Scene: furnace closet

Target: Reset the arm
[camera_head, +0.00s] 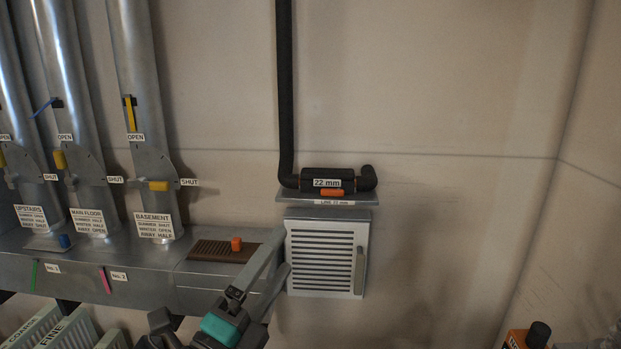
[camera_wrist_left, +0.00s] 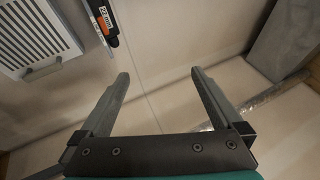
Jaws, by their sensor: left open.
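My left gripper (camera_head: 282,250) is raised at the lower middle of the head view, in front of the grey duct box and beside the white louvred grille. Its two grey fingers are apart with nothing between them. In the left wrist view, the gripper (camera_wrist_left: 158,76) also shows open and empty, with bare wall beyond the fingers. A teal part of my left wrist (camera_head: 222,328) shows below it. My right gripper is in neither view.
The louvred grille (camera_head: 318,258) hangs under a shelf (camera_head: 300,196) with a black pipe section labelled 22 mm (camera_head: 334,184). Ducts with yellow levers (camera_head: 158,186) stand left. The wall right of the grille is clear.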

